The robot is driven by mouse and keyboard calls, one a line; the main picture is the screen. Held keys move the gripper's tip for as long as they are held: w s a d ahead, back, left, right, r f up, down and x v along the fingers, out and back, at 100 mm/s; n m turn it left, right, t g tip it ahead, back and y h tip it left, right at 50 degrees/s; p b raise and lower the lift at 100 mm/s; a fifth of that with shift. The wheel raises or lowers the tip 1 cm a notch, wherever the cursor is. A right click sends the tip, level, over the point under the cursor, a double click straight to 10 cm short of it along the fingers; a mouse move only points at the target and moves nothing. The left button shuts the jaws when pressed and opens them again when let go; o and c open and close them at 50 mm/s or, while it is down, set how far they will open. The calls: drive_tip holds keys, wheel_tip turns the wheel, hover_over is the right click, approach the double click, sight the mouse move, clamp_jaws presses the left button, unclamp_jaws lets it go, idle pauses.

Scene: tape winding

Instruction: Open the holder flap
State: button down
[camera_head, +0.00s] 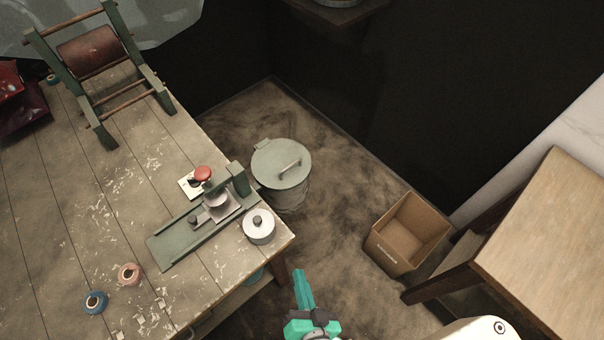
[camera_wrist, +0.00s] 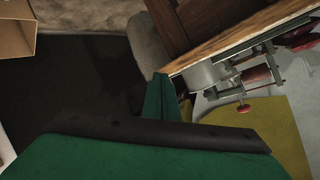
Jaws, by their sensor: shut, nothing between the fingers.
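The green tape holder (camera_head: 190,230) lies on the wooden table near its right corner. It is a long flat base with a metal block, an upright at the far end and a metal flap-like plate (camera_head: 222,209) in the middle. Whether the flap is open or shut I cannot tell. My gripper (camera_head: 298,272) is teal, shut and empty, to the right of and below the holder, beyond the table corner and apart from it. In the wrist view my gripper (camera_wrist: 161,78) points toward the table edge; metal parts with red knobs (camera_wrist: 258,73) show at the upper right.
A lidded pot (camera_head: 259,227) stands beside the holder at the table corner. A red-topped item (camera_head: 202,174) is behind it. Tape rolls (camera_head: 95,302) (camera_head: 129,274) lie at the front left. A lidded bin (camera_head: 282,165) and cardboard box (camera_head: 408,235) stand on the floor.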

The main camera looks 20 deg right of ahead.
drive_tip(key=w+d+f+m+g, duration=0.1)
drive_tip(key=w+d+f+m, duration=0.3)
drive_tip(key=w+d+m, duration=0.3)
drive_tip(key=m+y, duration=0.6)
drive_tip(key=m, duration=1.1)
approach(300, 180)
wheel_tip(300, 180, up, 2)
drive_tip(key=shift+t, duration=0.4)
drive_tip(key=x, duration=1)
drive_tip(key=shift+a+r, duration=0.15)
drive_tip(key=shift+a, duration=0.1)
drive_tip(key=shift+d, duration=0.1)
drive_tip(key=shift+r, duration=0.15)
